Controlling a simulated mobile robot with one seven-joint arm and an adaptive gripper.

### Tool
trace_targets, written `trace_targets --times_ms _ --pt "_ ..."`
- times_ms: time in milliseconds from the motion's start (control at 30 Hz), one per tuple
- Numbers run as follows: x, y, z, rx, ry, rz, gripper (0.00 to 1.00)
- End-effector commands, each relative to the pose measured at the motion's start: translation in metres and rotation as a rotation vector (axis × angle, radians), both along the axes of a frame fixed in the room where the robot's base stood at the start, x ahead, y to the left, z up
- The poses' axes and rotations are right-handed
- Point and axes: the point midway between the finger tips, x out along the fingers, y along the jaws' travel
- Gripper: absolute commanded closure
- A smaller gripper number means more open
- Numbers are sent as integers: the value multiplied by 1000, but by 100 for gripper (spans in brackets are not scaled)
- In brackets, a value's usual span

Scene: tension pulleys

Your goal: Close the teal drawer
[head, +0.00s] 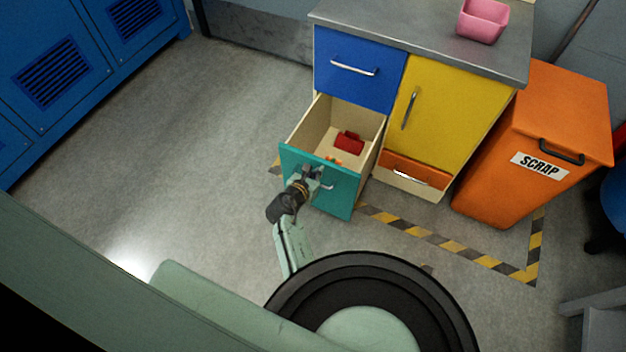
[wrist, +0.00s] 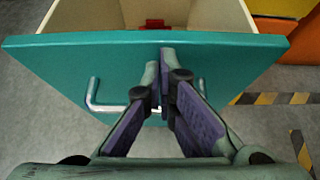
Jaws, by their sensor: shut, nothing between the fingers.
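The teal drawer (head: 335,195) is pulled out from the lower left of the cabinet, and its cream inside shows. In the wrist view its teal front (wrist: 60,65) spans the picture, with a metal bar handle (wrist: 100,104) on it. My gripper (head: 316,174) is at the drawer front, by the handle. In the wrist view my gripper (wrist: 160,85) is shut with nothing between its fingers, its tips close to the teal front. The fingers hide part of the handle. I cannot tell whether the tips touch the front.
A red object (head: 349,142) and a small orange object (head: 333,160) lie in the drawer. A blue drawer (head: 352,70) is above it, shut. A yellow door (head: 435,105) and an orange drawer (head: 400,168), slightly out, are to the right. An orange scrap bin (head: 490,160) stands farther right.

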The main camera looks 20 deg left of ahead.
Motion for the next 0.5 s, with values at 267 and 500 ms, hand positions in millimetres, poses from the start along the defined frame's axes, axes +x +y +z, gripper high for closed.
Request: trace_targets --times_ms 267,500 --pt "1 0 1 0 0 0 100" --pt "9 -1 2 1 -2 -2 100"
